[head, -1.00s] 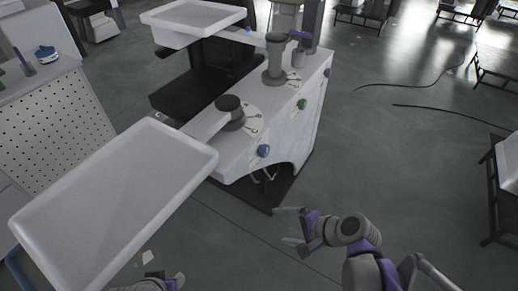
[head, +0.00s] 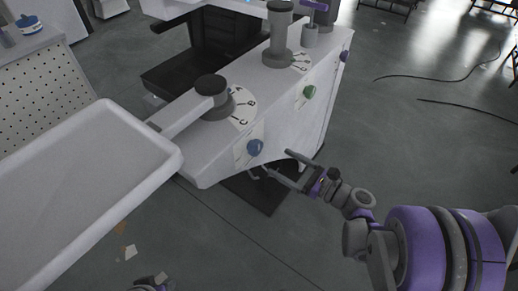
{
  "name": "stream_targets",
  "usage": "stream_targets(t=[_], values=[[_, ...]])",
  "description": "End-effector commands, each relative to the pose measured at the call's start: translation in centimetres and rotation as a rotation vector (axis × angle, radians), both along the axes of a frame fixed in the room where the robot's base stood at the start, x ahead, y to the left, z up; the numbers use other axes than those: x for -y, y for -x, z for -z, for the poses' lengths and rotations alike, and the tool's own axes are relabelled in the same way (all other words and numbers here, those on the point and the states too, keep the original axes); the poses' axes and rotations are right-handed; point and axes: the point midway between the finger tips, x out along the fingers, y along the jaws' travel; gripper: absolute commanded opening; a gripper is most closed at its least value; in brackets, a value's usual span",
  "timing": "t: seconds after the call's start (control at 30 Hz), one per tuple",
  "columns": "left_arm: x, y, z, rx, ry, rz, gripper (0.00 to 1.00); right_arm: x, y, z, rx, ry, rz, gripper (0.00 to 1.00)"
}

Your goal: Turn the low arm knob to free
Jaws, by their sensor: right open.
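A blue knob (head: 255,147) sits on the front face of the white cabinet (head: 210,165), below the short column (head: 211,90) that bears the low arm (head: 178,115) and its white tray (head: 65,185). A lettered dial plate (head: 240,108) lies around that column's foot. I take the blue knob as the low arm's knob; its setting is too small to read. My right gripper (head: 277,163) is open and empty, its fingers pointing at the cabinet just right of and below the blue knob, apparently apart from it. Only a bit of my left arm (head: 152,284) shows at the bottom edge.
A green knob (head: 309,92) and a purple knob (head: 345,57) are further along the same face. A taller column (head: 279,35) stands behind. A pegboard bench (head: 40,85) is at left. The floor at right is open, with dark cables (head: 440,75).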

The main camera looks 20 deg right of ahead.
Motion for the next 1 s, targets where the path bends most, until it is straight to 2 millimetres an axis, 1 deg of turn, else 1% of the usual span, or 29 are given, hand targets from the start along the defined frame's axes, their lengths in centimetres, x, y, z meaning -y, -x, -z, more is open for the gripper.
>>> stream_targets(t=[0.03,0.2,0.4,0.6,0.87,0.97,1.0], values=[[0.0,0.0,0.1,0.000,0.000,0.000,0.50,-0.8,-0.8,0.0,-0.001,-0.001,-0.004,0.96],[0.0,-0.1,0.5,-0.002,0.000,0.000,0.50,-2.9,-3.4,0.1,-0.001,0.001,-0.006,0.96],[0.0,-0.1,0.8,-0.003,0.000,0.000,0.50,-4.7,-5.9,0.1,-0.001,0.002,-0.004,0.96],[0.0,-0.1,1.0,-0.003,0.000,0.000,0.50,-5.5,-6.9,0.0,0.000,0.003,-0.002,0.96],[0.0,-0.1,1.0,-0.003,0.000,0.000,0.50,-5.5,-7.0,0.0,0.000,0.004,-0.001,0.96],[0.0,-0.1,1.0,-0.003,0.000,0.000,0.50,-5.5,-7.0,0.0,0.000,0.004,-0.001,0.80],[0.0,-0.1,1.0,-0.003,0.000,0.000,0.50,-5.5,-7.0,0.0,0.000,0.004,-0.001,0.73]])
